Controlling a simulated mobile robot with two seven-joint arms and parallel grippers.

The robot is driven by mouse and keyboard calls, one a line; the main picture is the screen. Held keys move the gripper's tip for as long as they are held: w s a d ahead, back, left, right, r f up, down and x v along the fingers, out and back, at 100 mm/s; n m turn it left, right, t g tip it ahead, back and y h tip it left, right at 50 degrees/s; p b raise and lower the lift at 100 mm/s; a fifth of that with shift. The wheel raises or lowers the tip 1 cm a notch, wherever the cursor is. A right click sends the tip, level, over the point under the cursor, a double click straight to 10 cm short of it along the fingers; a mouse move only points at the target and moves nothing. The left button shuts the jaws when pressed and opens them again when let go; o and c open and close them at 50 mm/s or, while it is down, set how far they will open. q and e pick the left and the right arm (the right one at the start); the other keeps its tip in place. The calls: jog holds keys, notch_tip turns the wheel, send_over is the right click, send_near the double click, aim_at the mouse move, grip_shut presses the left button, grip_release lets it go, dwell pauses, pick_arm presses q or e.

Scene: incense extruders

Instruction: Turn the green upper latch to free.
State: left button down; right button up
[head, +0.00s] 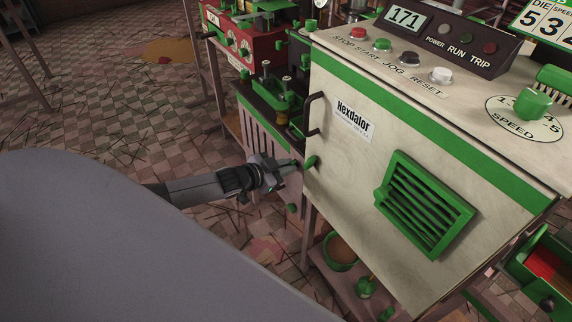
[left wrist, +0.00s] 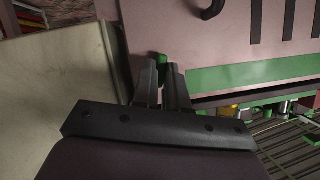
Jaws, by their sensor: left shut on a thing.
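The pale cabinet (head: 345,185) with a green band and a "Hexdalor" label has a small green latch (head: 311,162) at its left edge, below a dark handle (head: 313,115). My left gripper (head: 299,164) reaches in from the left and is at this latch. In the left wrist view, the fingertips (left wrist: 163,68) are shut on the green latch (left wrist: 162,59); only its end shows between them. The exact angle of the latch is hard to tell. My right gripper is in neither view.
A green louvred vent (head: 424,204) sticks out from the cabinet's front. Buttons and a green speed knob (head: 533,103) are on its top. A green-topped machine (head: 272,95) stands close behind my gripper. The tiled floor (head: 110,125) at left is mostly clear.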

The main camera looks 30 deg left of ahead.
pick_arm(q)
jog(key=shift+n+h, duration=0.3)
dwell(0.5)
jog(key=c, duration=1.2)
grip_release()
jog(key=shift+o, duration=0.2)
jog(key=p+v, duration=0.2)
jog(key=v, duration=0.5)
jog(key=shift+r, duration=0.15)
